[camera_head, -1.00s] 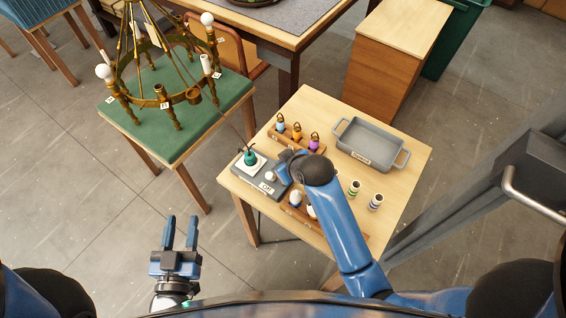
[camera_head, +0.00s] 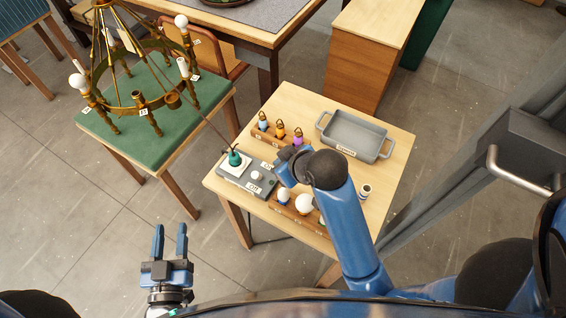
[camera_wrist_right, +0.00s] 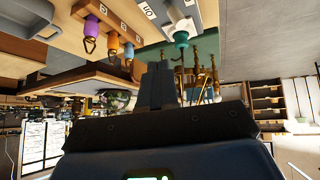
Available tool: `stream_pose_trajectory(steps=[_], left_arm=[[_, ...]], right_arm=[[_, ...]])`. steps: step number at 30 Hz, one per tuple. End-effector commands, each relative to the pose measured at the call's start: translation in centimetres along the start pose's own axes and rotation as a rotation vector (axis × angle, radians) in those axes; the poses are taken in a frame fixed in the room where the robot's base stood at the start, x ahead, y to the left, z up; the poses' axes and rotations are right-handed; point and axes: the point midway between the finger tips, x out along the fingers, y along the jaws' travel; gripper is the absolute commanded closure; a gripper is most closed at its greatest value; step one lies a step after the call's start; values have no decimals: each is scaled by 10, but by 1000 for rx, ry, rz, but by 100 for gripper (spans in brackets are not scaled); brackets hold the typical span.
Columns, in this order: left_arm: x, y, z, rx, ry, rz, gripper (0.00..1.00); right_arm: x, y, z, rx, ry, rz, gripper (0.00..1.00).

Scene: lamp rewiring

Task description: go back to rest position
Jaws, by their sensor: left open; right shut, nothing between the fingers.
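My left gripper (camera_head: 170,230) is open and empty, fingers pointing up the picture, over bare floor left of the small wooden table (camera_head: 385,222). My right arm reaches over that table in the head view. Its gripper (camera_wrist_right: 158,82) is shut with nothing between its fingers in the right wrist view; in the head view it is largely hidden behind the arm's dark joint. It is near the grey switch box (camera_head: 232,182) with a green plug-like piece (camera_head: 234,158) on it, and appears apart from it.
A rack with several coloured hooked pieces (camera_head: 280,130) and a grey tray (camera_head: 352,134) stand on the table. White bulbs (camera_head: 304,203) sit in a front rack, partly behind my right arm. A brass chandelier (camera_head: 139,98) stands on the green-topped table (camera_head: 206,92) at left.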

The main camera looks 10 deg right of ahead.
Motion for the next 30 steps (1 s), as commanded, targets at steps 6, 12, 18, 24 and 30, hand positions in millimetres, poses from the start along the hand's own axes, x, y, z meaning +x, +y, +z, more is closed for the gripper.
stream_pose_trajectory(steps=[6, 12, 18, 24, 30], left_arm=[[0, 0, 1, 0, 0, 0, 57], [0, 0, 0, 0, 0, 0, 57], [0, 0, 0, 0, 0, 0, 57], [0, 0, 0, 0, 0, 0, 57], [0, 0, 0, 0, 0, 0, 57]], right_arm=[[-6, 0, 0, 0, 0, 0, 100], [-6, 0, 0, 0, 0, 0, 100], [-6, 0, 0, 0, 0, 0, 100], [-6, 0, -2, 7, 13, 3, 100], [-9, 8, -32, 33, 155, 37, 100]])
